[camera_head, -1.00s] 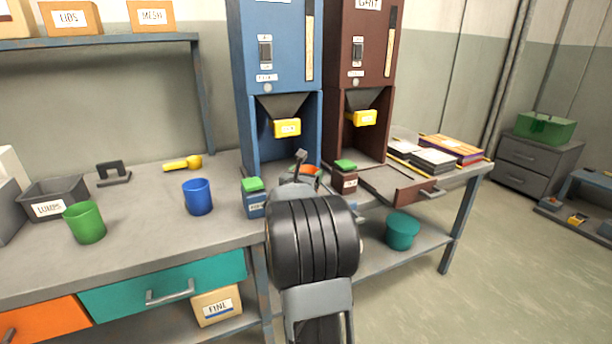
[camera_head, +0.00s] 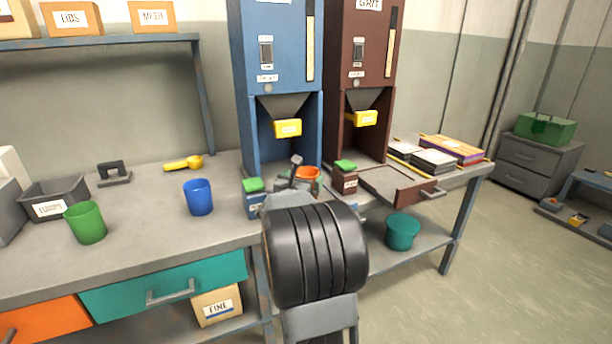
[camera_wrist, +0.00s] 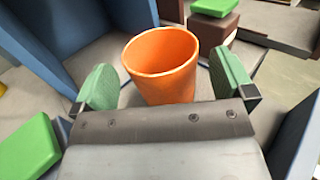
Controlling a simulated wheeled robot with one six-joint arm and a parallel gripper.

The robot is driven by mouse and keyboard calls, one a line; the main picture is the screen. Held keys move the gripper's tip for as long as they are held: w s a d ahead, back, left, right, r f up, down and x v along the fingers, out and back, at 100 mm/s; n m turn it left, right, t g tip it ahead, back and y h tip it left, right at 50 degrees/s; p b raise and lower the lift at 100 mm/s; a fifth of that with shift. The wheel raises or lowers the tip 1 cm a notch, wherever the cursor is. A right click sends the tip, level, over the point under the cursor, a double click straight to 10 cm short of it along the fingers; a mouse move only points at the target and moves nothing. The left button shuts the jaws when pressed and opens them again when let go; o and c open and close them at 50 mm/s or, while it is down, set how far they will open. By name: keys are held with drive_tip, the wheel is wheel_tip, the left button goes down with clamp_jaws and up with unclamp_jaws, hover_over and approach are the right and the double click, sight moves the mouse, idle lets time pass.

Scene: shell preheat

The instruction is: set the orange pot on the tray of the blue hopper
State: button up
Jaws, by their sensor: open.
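The orange pot (camera_wrist: 162,66) stands upright and looks empty in the wrist view. It also shows in the camera_head view (camera_head: 308,174), partly hidden behind my arm, at the front of the blue hopper (camera_head: 275,45). My gripper (camera_wrist: 166,84) is open, with one green-padded finger on each side of the pot and visible gaps to it. In the camera_head view the fingers are mostly hidden by my arm. The blue hopper has a yellow-fronted spout (camera_head: 288,128). Its tray is largely hidden, and I cannot tell whether the pot stands on it.
Green-topped boxes stand close on both sides, one left (camera_head: 253,200) and one right (camera_head: 345,177). The dark red hopper (camera_head: 358,50) is to the right, with a drawer (camera_head: 415,190) pulled out. A blue cup (camera_head: 198,197) and green cup (camera_head: 85,222) stand left.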

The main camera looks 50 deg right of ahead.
drive_tip(key=v, duration=0.8)
drive_tip(key=shift+a, duration=0.1)
drive_tip(key=w+a+f+n+t+y, duration=0.25)
drive_tip(key=a+n+y, duration=0.45)
drive_tip(key=a+n, duration=0.45)
drive_tip(key=w+a+f+n+t+y, duration=0.25)
drive_tip(key=a+n+y, duration=0.45)
drive_tip(key=n, duration=0.7)
drive_tip(key=s+a+f+n+g+y, duration=0.1)
drive_tip(key=s+a+f+n+g, duration=0.2)
drive_tip(key=s+n, duration=0.5)
drive_tip(key=s+a+f+n+g+y, duration=0.1)
drive_tip(key=s+a+f+n+g, duration=0.3)
drive_tip(key=s+n, duration=0.5)
drive_tip(key=a+n+g, duration=0.2)
drive_tip(key=a+n, duration=0.1)
drive_tip(key=n, duration=0.4)
drive_tip(key=shift+f+y, duration=0.25)
drive_tip(key=shift+y, duration=0.05)
